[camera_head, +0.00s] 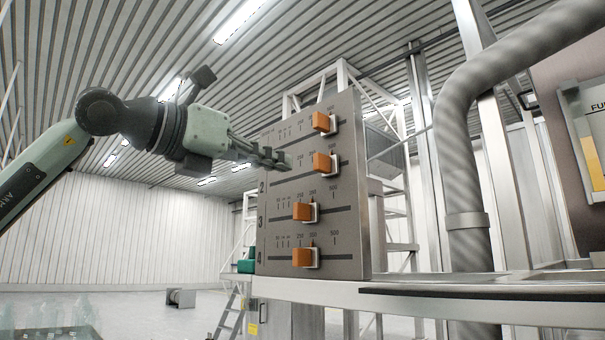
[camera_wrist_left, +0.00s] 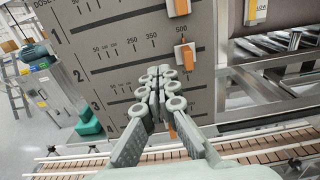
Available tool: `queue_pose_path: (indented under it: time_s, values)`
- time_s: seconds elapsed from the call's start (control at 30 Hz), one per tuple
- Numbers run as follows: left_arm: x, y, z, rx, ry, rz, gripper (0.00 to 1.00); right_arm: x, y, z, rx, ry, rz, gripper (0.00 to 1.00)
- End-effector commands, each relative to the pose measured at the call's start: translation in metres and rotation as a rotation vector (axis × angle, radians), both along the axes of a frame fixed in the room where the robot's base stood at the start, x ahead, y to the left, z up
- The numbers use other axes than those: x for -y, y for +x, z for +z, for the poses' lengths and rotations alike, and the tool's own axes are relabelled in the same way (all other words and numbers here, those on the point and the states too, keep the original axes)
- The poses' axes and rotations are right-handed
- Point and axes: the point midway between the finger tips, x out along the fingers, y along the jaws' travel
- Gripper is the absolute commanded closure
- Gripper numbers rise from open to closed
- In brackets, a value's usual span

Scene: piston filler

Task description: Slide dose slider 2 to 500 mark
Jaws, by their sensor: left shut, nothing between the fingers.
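A grey dose panel (camera_head: 350,205) carries four rows with orange sliders. Dose slider 2 (camera_head: 323,163) is in the second row, near the right end of its slot. In the left wrist view slider 2 (camera_wrist_left: 185,55) stands directly below the 500 label (camera_wrist_left: 181,29). My left gripper (camera_head: 284,161) comes from the left and is shut and empty. Its fingertips are left of slider 2 in the head view, with a gap between. In the wrist view the shut fingertips (camera_wrist_left: 162,88) cover part of the panel around row 3. My right gripper is not in view.
Slider 1 (camera_head: 321,122) is above, also far right. Sliders 3 (camera_head: 303,211) and 4 (camera_head: 303,257) are below, further left. A ledge (camera_head: 320,291) runs under the panel. A thick grey hose (camera_head: 460,130) rises at the right. Space left of the panel is open.

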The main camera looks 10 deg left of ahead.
Motion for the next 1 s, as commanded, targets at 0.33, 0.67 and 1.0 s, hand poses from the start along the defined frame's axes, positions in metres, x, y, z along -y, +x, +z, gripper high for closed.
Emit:
queue_pose_path:
  time_s: [0.33,0.67,1.0]
  values:
    - [-0.022,-0.028,0.0,0.002,-0.001,0.0,1.0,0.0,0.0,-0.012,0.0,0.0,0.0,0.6]
    - [-0.029,-0.038,0.0,0.0,0.0,-0.001,1.0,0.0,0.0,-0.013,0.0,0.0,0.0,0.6]
    - [-0.029,-0.038,0.0,0.0,0.0,-0.001,1.0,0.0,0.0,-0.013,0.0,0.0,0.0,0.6]
